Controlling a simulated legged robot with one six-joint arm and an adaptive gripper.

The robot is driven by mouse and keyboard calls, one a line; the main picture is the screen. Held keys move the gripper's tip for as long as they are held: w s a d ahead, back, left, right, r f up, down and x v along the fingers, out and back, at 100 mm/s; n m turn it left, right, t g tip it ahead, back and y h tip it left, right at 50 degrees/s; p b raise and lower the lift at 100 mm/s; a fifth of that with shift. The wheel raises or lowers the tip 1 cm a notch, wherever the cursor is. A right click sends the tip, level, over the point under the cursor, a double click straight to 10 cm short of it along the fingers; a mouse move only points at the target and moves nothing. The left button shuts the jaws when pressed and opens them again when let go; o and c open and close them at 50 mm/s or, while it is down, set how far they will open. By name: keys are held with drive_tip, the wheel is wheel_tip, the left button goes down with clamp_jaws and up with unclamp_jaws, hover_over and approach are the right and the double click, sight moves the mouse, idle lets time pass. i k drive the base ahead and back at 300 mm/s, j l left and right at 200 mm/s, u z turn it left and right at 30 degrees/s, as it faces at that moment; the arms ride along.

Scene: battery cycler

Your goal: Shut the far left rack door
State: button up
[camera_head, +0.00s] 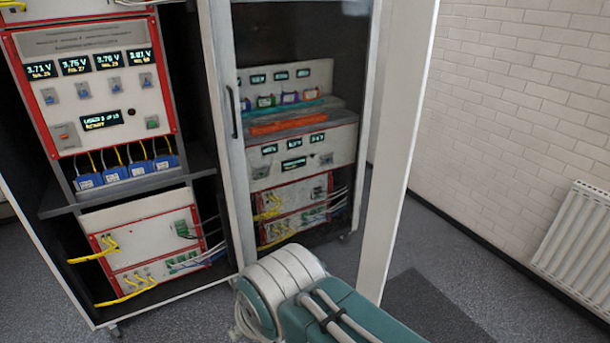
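The rack on the left (188,100) stands open at the front, with its instruments uncovered. No door panel shows across its front, and its left side is cut off by the picture edge. A glazed door with a pale frame (222,60) stands to its right, with a dark upright handle (232,112) on its left side. More equipment shows through the glass. I cannot tell whether this glazed door is fully shut. My gripper is out of view; only part of my teal and grey arm shows at the bottom, in front of the racks.
A tall white upright panel (398,140) stands right of the glazed door, nearer to me. Yellow cables (95,254) stick out from the open rack's lower units. A white radiator (578,238) hangs on the brick wall at right. Grey floor lies clear between.

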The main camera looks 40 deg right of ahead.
sight(413, 29)
drive_tip(key=k+l+u, duration=0.15)
drive_tip(key=l, duration=0.25)
drive_tip(key=k+l+u, duration=0.15)
drive_tip(key=l, duration=0.25)
drive_tip(key=k+l+u, duration=0.1)
drive_tip(key=l, duration=0.3)
drive_tip(key=k+l+u, duration=0.15)
drive_tip(key=l, duration=0.2)
drive_tip(key=k+l+u, duration=0.15)
drive_tip(key=i+l+u, duration=0.15)
drive_tip(key=l, duration=0.65)
drive_tip(key=i+l+u, duration=0.15)
drive_tip(key=l, duration=0.6)
drive_tip(key=l+u, duration=0.2)
drive_tip(key=l, duration=0.75)
drive_tip(key=k+j+z, duration=0.25)
